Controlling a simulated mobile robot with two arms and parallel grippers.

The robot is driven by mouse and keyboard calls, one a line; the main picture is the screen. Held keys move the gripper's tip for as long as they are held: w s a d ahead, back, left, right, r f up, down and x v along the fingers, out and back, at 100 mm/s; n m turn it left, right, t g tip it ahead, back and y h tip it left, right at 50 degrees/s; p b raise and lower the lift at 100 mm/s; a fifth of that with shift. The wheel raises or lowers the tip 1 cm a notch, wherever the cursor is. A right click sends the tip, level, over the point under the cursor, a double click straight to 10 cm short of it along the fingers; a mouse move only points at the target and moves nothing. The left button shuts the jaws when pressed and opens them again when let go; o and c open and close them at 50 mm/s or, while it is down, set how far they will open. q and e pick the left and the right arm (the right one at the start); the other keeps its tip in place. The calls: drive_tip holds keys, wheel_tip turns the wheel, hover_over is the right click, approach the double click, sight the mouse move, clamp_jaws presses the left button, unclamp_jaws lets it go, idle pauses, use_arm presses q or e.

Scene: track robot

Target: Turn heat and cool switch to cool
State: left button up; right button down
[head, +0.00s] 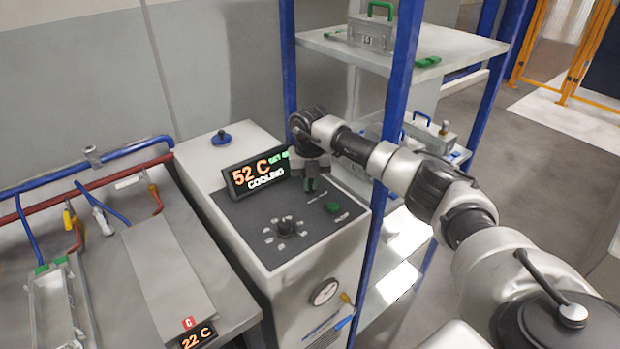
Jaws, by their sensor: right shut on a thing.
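My right arm reaches in from the right, and its gripper (310,182) points down at the back right of the dark control panel (250,222). The gripper is shut on the small heat and cool switch, which is mostly hidden by the fingers, so its angle cannot be told. The display (258,173) beside the gripper reads 52 C in orange and COOLING in white, with green text partly covered by my wrist. My left gripper is not in view.
A black knob (285,226) and a green button (333,208) sit on the panel near the gripper. A shelf with blue posts (399,90) stands close behind my right arm. A bench (110,240) with pipes and plates lies to the left.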

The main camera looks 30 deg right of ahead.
drive_tip(key=shift+m, duration=0.7)
drive_tip(key=c, duration=1.2)
unclamp_jaws()
drive_tip(key=shift+r, duration=0.1)
wheel_tip(320, 180, up, 11)
drive_tip(key=shift+f+b, duration=0.15)
drive_tip(key=shift+b, duration=0.5)
